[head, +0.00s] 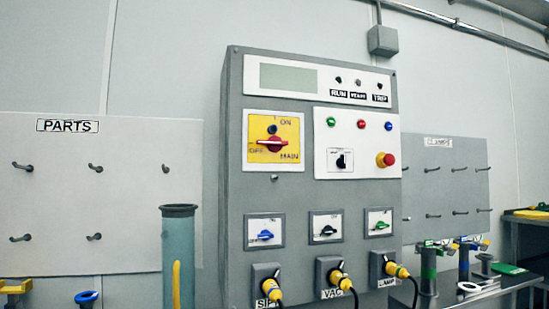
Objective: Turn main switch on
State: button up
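The main switch (272,144) is a red rotary handle on a yellow plate (290,125) at the upper left of the grey control panel (235,200). The plate reads ON at the top, OFF at the left and MAIN at the lower right. The red handle lies about horizontal, with one end toward the OFF mark. The grey display (288,78) above it looks blank. My gripper is not in view.
Blue, black and green knobs (265,235) sit below, over yellow plugs (270,286) with black cables. A red emergency button (385,160) is at right. A tall tube (178,250) stands left of the panel. Pegboards (130,200) flank it.

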aim_at(274, 143)
jog(key=z, duration=1.4)
jog(key=k, duration=1.3)
jog(key=u, duration=1.35)
jog(key=i, duration=1)
